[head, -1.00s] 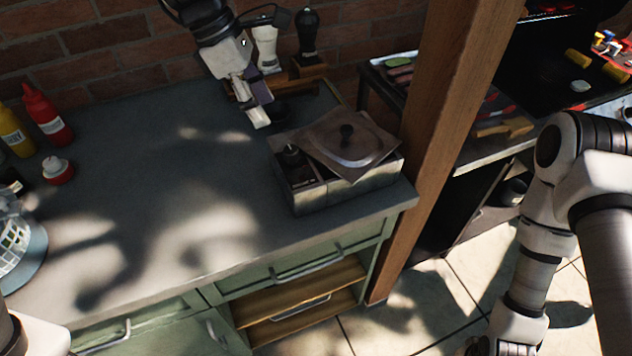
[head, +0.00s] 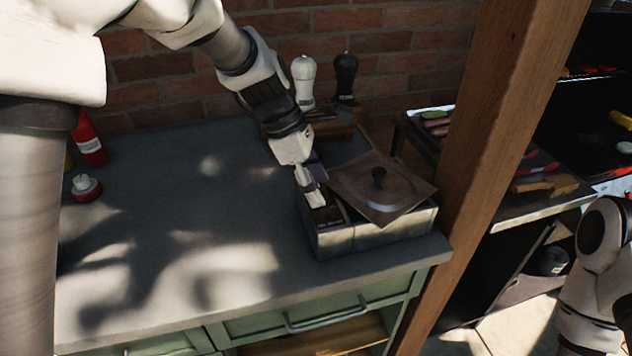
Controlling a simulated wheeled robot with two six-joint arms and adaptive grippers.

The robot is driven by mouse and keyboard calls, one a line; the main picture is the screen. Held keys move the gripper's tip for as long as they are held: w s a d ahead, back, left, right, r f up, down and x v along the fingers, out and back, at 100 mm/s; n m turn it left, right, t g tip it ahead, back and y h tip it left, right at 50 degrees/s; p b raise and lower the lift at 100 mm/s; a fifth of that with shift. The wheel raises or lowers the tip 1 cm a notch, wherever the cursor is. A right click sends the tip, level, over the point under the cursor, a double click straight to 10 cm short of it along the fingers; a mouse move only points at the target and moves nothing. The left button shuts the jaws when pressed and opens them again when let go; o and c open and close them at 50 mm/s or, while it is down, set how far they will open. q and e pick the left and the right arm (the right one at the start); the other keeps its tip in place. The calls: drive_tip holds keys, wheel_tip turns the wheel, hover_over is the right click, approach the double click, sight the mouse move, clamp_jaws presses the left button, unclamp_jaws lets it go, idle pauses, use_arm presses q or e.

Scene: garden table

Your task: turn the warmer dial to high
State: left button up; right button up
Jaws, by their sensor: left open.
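The warmer (head: 362,238) is a low grey metal box near the right end of the counter. My left gripper (head: 313,196) is open and points down over that panel. The gripper covers the dial, so I cannot see the dial's setting or whether the fingers touch it. My right arm shows at the right edge, but its gripper is out of view.
White (head: 303,78) and black (head: 346,74) mills stand in a wooden holder behind the warmer. A wooden post (head: 510,110) rises just right of the counter (head: 170,240). The counter's middle is clear.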

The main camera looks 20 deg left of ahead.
use_arm(q)
drive_tip(key=shift+d, duration=0.1)
clamp_jaws()
